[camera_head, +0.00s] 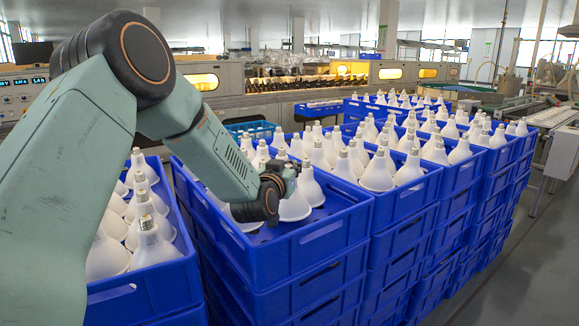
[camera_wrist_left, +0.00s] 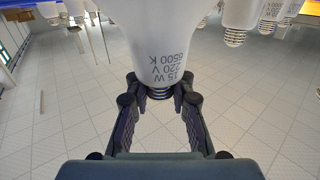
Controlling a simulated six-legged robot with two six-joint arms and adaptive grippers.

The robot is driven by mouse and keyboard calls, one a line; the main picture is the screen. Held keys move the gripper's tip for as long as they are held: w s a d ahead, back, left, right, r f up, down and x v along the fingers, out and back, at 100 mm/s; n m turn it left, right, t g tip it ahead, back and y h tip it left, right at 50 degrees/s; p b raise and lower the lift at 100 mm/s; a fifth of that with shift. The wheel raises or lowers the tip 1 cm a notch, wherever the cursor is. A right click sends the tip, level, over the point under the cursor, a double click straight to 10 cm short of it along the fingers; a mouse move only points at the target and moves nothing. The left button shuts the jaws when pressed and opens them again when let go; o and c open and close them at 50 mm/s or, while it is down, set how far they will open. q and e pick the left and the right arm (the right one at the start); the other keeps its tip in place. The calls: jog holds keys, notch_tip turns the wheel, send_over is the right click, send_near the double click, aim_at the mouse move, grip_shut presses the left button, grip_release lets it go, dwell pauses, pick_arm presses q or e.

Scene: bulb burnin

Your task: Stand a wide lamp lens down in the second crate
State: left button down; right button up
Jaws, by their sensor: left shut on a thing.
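My left gripper (camera_head: 287,178) is over the front middle blue crate (camera_head: 318,240). It is shut on the screw base of a wide white lamp (camera_head: 295,208), which hangs lens down. In the left wrist view the fingers (camera_wrist_left: 158,88) pinch the threaded base, and the lamp (camera_wrist_left: 160,45) shows printed "15 W 220 V 6500 K". I cannot tell whether its lens touches the crate floor. Other wide lamps (camera_head: 310,186) stand lens down in this crate beside and behind it. My arm hides part of the crate's left side. My right gripper is not in view.
A blue crate of lamps (camera_head: 145,295) stands at the left front. Stacked blue crates full of lamps (camera_head: 405,232) stand close on the right. Some bare floor shows at the front of the middle crate. A grey machine line (camera_head: 250,105) runs behind.

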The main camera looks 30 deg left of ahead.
pick_arm(q)
jog(key=shift+f, duration=0.3)
jog(key=c, duration=1.2)
grip_release()
jog(key=shift+o, duration=0.2)
jog(key=shift+r, duration=0.3)
jog(key=shift+r+p, duration=0.3)
jog(key=shift+r, duration=0.2)
jog(key=p+v, duration=0.1)
jog(key=v, duration=0.5)
jog(key=shift+s+f+p, duration=0.1)
jog(key=shift+p, duration=0.2)
jog(key=shift+s+d, duration=0.2)
jog(key=shift+s, duration=0.45)
